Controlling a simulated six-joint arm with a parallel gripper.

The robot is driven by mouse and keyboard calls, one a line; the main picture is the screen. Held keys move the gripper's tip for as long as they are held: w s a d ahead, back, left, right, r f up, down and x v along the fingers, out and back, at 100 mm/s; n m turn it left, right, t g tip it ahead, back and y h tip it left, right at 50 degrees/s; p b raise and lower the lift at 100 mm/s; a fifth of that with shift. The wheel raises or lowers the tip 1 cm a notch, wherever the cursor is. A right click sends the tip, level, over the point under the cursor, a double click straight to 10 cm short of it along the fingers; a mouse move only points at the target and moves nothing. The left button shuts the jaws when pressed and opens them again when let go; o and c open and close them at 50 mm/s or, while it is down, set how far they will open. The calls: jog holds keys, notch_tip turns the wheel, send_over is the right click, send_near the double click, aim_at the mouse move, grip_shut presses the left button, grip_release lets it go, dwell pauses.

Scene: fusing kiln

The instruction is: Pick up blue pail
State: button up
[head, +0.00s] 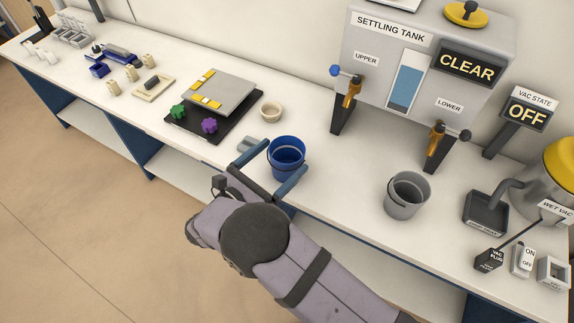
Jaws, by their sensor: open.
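The blue pail (287,161) stands upright on the white bench near its front edge, in the middle of the head view. Its top is open and its inside looks dark blue. My gripper (271,165) is open, with one blue-grey finger at the pail's left and the other at its front right. The fingers appear to reach around the pail. I cannot tell whether either finger touches it. My arm comes from the bottom of the view and hides part of the bench's front edge.
A grey pail (405,197) stands to the right on the bench. A settling tank (425,60) with two valves stands behind. Bench between the pails is clear.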

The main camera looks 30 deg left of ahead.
aim_at(297, 142)
jog(key=shift+x, duration=3.75)
jog(key=shift+a, duration=0.15)
jog(key=c, duration=1.1)
jog(key=shift+o, duration=0.2)
